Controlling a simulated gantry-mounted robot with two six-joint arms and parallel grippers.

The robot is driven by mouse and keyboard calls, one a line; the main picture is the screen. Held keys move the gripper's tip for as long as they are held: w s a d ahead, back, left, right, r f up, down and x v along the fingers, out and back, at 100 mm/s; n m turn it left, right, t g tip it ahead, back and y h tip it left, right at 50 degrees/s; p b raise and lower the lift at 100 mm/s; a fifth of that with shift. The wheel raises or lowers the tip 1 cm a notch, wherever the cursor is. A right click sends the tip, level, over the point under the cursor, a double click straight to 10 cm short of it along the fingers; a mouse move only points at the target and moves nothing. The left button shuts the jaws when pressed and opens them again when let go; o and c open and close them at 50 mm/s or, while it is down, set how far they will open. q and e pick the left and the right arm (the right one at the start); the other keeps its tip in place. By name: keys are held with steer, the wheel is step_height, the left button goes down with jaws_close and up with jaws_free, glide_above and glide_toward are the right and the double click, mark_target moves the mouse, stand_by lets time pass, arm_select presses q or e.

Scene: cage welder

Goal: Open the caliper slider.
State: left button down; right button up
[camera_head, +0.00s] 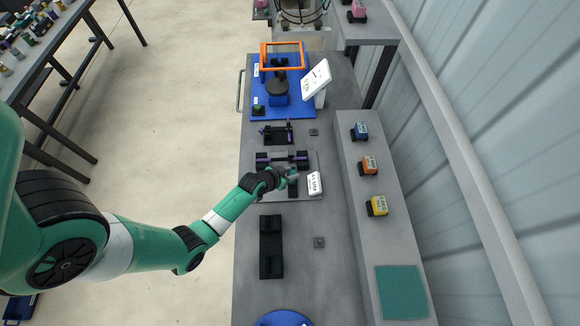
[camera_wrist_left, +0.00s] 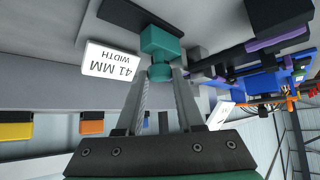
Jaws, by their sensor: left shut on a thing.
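The caliper (camera_head: 268,160) lies across a grey plate on the bench, with dark blocks and purple parts. In the left wrist view purple and dark parts of it (camera_wrist_left: 270,40) show at the upper right. A white sign (camera_wrist_left: 110,63) beside it reads "41 MM WIDTH"; it also shows in the head view (camera_head: 314,183). My left gripper (camera_head: 289,174) is at the near side of the caliper. In the left wrist view its fingertips (camera_wrist_left: 161,76) are shut on a teal knob (camera_wrist_left: 161,42). My gripper partly hides the knob in the head view. My right gripper is not in view.
A small dark fixture with purple parts (camera_head: 277,133) and a blue station with an orange frame (camera_head: 284,58) stand farther back. A black holder (camera_head: 271,247) lies nearer. Several coloured blocks, one yellow (camera_head: 378,206), sit on the right ledge (camera_head: 352,170).

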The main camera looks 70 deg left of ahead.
arm_select(q)
steer(key=c, duration=0.5)
jaws_free()
steer(key=p+v, duration=0.3)
steer(key=v, duration=0.8)
steer(key=shift+s+r, duration=0.2)
steer(key=shift+s, duration=0.05)
